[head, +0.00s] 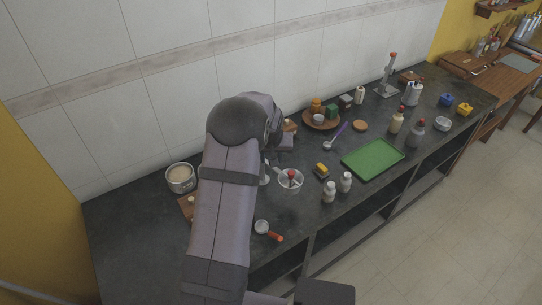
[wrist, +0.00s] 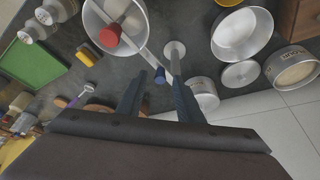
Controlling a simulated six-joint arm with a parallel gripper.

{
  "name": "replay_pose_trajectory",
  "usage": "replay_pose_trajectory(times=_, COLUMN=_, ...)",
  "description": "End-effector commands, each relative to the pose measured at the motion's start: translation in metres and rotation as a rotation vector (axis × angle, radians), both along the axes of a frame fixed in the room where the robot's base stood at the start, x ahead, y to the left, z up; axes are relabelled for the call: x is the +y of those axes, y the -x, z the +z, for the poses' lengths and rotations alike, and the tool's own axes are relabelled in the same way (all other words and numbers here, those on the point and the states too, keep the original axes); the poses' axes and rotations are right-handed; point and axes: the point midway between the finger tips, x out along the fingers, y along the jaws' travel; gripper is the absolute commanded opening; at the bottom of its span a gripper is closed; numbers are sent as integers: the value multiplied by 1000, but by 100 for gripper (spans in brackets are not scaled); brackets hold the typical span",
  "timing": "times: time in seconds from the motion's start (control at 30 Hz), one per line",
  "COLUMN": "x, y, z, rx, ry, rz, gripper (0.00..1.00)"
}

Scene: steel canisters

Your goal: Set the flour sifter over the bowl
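What looks like the flour sifter, a round pale metal vessel (wrist: 142,23) with a red knob at its middle, stands on the counter; it also shows in the head view (head: 283,185). A flat bar runs from it to a blue tip (wrist: 160,76). My gripper (wrist: 157,76) is open in the wrist view. The blue tip appears between its fingers, with gaps at both sides; its depth is unclear. A wide, empty silver vessel (wrist: 243,32), probably the bowl, stands to the right in the wrist view. My arm hides it in the head view.
A slim post on a round base (wrist: 174,49) stands close to the fingers. A filled canister (head: 181,178) is near the wall.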

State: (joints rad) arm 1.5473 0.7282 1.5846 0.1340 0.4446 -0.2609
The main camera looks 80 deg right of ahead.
Motion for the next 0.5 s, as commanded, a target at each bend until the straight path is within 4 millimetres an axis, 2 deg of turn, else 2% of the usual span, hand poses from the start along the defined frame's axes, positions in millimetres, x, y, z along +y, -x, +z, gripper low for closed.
replay_pose_trajectory(times=0.43, x=-3, y=-1, z=-8, rx=0, ry=1, rz=0, gripper=33)
replay_pose_trajectory(times=0.47, x=-3, y=-1, z=-8, rx=0, ry=1, rz=0, gripper=31)
replay_pose_trajectory(times=0.5, x=-3, y=-1, z=-8, rx=0, ry=1, rz=0, gripper=21)
